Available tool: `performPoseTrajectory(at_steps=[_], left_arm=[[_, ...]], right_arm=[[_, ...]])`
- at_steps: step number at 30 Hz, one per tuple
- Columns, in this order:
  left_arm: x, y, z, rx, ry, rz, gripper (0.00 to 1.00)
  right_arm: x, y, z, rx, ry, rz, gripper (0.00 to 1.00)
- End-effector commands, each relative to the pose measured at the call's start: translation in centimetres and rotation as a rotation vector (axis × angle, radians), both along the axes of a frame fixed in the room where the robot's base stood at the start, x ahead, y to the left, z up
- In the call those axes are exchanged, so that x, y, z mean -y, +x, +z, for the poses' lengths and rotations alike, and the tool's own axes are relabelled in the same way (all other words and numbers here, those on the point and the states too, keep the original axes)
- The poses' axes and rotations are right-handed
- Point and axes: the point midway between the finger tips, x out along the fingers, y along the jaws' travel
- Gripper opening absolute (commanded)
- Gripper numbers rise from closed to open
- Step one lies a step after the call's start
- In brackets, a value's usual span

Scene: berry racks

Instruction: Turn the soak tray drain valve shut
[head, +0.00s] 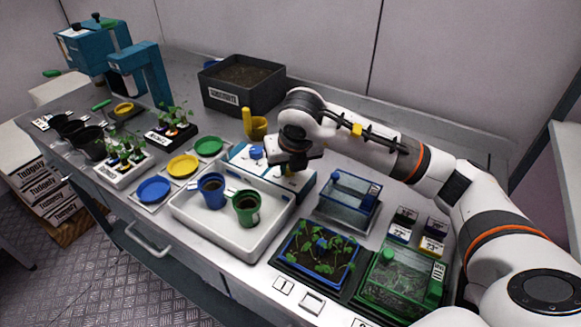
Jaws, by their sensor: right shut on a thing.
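The white soak tray (262,238) sits at the middle of the bench, holding a blue pot (211,188) and a green pot (246,207). Behind it is a low blue-and-white unit (308,184) with a blue knob (256,152) on its left. My right gripper (291,168) reaches down over this unit, right of the blue knob. It is shut on a small part with yellow showing beneath the fingers, which looks like the valve handle; the gripper hides most of it, so its angle cannot be told. My left gripper is out of view.
A yellow pot (258,128) and a dark substrate bin (243,92) stand behind the gripper. A clear blue box (349,192) is to its right, with a seedling tray (316,251) and green-lidded box (400,282) nearer. Coloured saucers (183,166) lie left of the soak tray.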

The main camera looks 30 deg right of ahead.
Motion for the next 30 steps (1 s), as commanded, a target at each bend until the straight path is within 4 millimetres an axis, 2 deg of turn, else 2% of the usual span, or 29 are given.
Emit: performPoseTrajectory(at_steps=[17, 18, 21, 30], left_arm=[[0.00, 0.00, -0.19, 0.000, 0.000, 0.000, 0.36], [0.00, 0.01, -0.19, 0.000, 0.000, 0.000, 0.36], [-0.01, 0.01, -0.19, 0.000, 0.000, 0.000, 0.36], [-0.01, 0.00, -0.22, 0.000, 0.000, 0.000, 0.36]], right_arm=[[0.04, 0.07, 0.13, 0.003, 0.000, -0.033, 0.00], [0.03, 0.07, 0.13, 0.003, 0.000, -0.032, 0.26], [0.03, 0.06, 0.10, 0.002, 0.000, -0.032, 0.43], [-0.02, 0.00, 0.13, 0.001, 0.000, -0.030, 0.43]])
